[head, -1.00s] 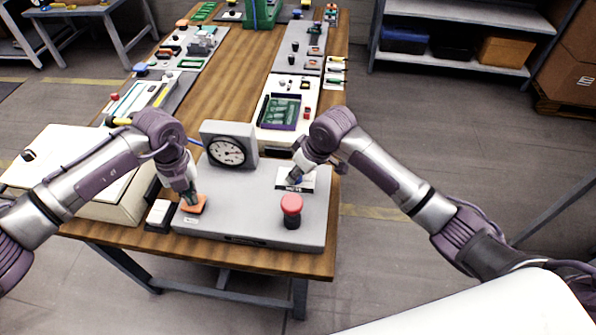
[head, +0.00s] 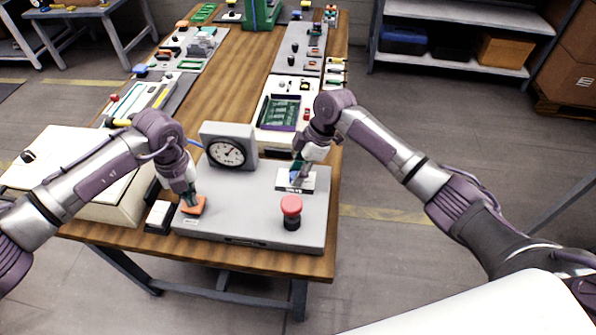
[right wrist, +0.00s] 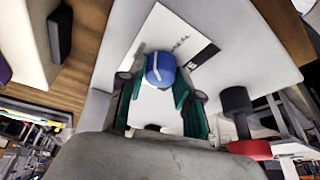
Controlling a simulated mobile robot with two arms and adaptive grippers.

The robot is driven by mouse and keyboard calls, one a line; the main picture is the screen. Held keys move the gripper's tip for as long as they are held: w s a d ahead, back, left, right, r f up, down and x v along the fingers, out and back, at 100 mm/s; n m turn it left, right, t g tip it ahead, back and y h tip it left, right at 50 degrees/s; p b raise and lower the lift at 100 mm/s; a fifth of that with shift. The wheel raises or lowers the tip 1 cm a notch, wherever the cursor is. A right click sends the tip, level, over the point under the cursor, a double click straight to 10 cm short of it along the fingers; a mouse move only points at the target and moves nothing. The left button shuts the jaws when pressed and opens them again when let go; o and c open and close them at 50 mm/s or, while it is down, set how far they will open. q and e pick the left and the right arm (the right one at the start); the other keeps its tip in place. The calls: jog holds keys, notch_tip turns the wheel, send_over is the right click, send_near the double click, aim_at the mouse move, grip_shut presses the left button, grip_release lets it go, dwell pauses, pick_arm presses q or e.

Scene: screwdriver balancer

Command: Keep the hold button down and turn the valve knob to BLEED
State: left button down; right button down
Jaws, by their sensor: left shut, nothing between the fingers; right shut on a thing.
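The valve knob (right wrist: 160,70) is blue with a white line on top, on a white label plate (head: 306,187). My right gripper (head: 296,174) is shut on the knob, its green fingers on either side of it in the right wrist view. The plate's lettering is too small and partly covered to read, so I cannot tell which mark the line points at. The orange hold button (head: 199,207) is at the front left of the grey panel (head: 255,205). My left gripper (head: 189,202) is shut and empty, its tips down on the button; how far it is pressed is unclear.
A dial gauge (head: 227,152) stands at the panel's back. A red mushroom button (head: 291,206) stands at the front right, close to my right gripper; it also shows in the right wrist view (right wrist: 250,149). Circuit-board gear (head: 281,110) sits behind the panel.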

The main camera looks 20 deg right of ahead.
pick_arm(q)
jog(key=shift+f, duration=0.1)
pick_arm(e)
jog(key=n+g, duration=0.1)
jog(key=n, duration=0.2)
jog(key=shift+w+n, duration=0.1)
jog(key=shift+n, duration=0.3)
jog(key=shift+a+n+g+h, duration=0.1)
jog(key=shift+n+g+h, duration=0.6)
jog(key=shift+n, duration=1.2)
jog(key=c, duration=0.8)
grip_release()
pick_arm(q)
jog(key=shift+s, duration=0.1)
pick_arm(e)
jog(key=v, duration=1.2)
jog(key=shift+w, duration=0.2)
